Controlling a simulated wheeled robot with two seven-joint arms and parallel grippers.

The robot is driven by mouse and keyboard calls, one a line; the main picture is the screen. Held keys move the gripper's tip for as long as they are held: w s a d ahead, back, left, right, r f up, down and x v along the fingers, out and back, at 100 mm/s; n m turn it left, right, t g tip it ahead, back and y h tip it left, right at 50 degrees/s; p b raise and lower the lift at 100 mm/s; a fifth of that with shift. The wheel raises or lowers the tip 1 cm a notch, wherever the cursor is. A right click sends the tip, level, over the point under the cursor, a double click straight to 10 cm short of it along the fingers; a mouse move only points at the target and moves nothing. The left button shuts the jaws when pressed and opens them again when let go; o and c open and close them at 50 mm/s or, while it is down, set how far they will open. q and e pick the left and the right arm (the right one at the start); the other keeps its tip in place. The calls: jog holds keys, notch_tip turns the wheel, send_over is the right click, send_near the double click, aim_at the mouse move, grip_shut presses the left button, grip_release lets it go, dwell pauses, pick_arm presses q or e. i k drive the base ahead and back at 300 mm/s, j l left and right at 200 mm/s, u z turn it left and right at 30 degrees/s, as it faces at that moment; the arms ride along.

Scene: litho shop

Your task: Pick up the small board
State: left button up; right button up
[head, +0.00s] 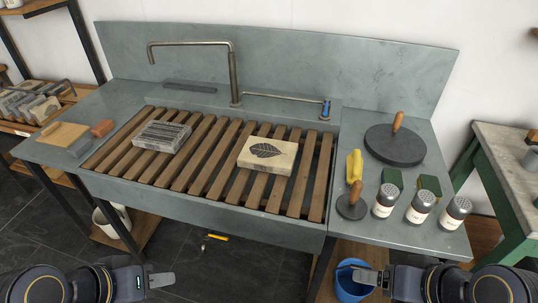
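A small light-wood board (62,135) lies flat on the left end of the grey stone counter, beside a brown block. A pale square block with a dark leaf print (267,155) lies on the wooden slats over the sink. My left gripper (160,279) is low at the bottom left, in front of the counter and apart from everything on it. My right gripper (368,277) is low at the bottom right, in front of the counter near a blue bucket. Nothing shows held in either. The finger gaps are not clear.
A grey slab (162,136) lies on the slats (222,165). The tap (234,75) rises behind. A round dark disc with a handle (394,147), sponges and several shakers (419,207) crowd the right counter. A blue bucket (352,284) stands below. A shelf is left, a green-legged table right.

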aim_at(61, 133)
jog(key=i+j+z, duration=0.35)
jog(key=j, duration=1.35)
jog(key=i+j+z, duration=0.15)
jog(key=j+z, duration=0.2)
jog(key=j, duration=1.35)
jog(key=j+z, duration=0.4)
jog(key=j, duration=1.35)
jog(key=k, duration=0.05)
